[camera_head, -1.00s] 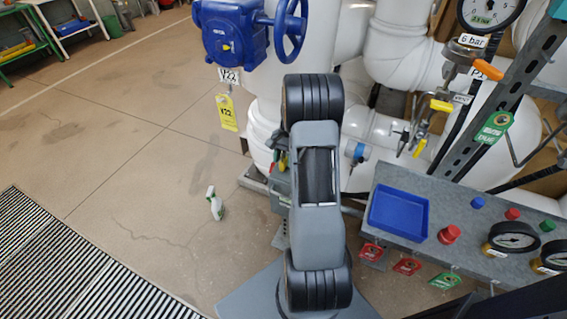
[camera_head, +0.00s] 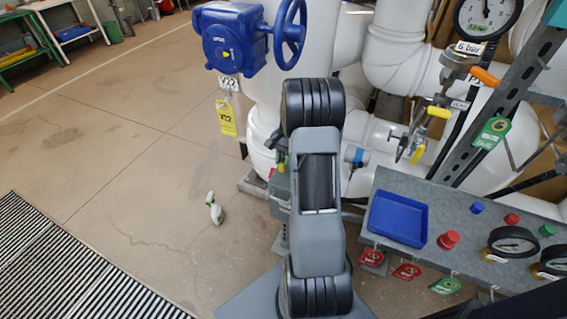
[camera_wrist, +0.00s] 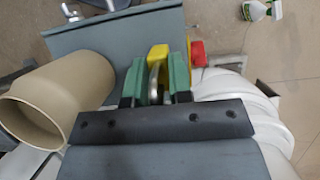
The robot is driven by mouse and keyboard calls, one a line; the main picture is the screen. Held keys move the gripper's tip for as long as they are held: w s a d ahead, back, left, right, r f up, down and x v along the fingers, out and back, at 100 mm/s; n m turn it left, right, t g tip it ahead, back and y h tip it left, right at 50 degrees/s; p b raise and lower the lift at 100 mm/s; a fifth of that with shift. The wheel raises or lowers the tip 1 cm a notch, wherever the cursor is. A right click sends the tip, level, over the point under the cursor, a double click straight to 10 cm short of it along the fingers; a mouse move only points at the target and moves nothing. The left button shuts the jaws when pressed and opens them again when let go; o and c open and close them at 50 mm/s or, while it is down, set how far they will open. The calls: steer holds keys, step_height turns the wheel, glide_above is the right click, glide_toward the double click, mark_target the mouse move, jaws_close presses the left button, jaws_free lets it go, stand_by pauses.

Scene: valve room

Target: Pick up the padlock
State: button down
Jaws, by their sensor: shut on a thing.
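In the wrist view my gripper (camera_wrist: 157,86) has its two green-padded fingers closed on a yellow body with a grey metal loop, which looks like the padlock (camera_wrist: 158,54). The loop lies between the fingers and the yellow body shows just beyond them. More yellow shows beside the right finger, partly hidden. A red thing (camera_wrist: 197,52) is close behind that finger; I cannot tell whether it touches the padlock. In the head view my own arm hides the gripper and most of what is around it.
A beige pipe end (camera_wrist: 45,105) is left of the gripper, before a grey panel (camera_wrist: 110,45). White pipes (camera_head: 385,135) and a blue valve (camera_head: 235,38) stand behind. A grey bench (camera_head: 470,235) with a blue tray (camera_head: 397,218) is right.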

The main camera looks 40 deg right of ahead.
steer(key=shift+r, duration=0.9)
steer(key=s+a, duration=0.4)
steer(key=a, duration=0.4)
steer(key=s+a, duration=0.4)
steer(key=a, duration=0.4)
steer(key=shift+s+f, duration=0.2)
steer(key=shift+s, duration=0.05)
steer(key=shift+d, duration=0.1)
steer(key=w+n+g+h, duration=0.2)
steer(key=w+n+h, duration=0.1)
steer(key=w+n, duration=0.6)
steer(key=w+a+f+n+h, duration=0.1)
steer(key=w+a+f+n, duration=0.2)
steer(key=w+a, duration=0.15)
steer(key=s+r+p, duration=0.1)
steer(key=p, duration=0.3)
steer(key=s+r+p, duration=0.1)
steer(key=p, duration=0.3)
steer(key=s+r+p, duration=0.1)
steer(key=p, duration=0.3)
steer(key=shift+a+r+p, duration=0.2)
steer(key=shift+a+p, duration=0.1)
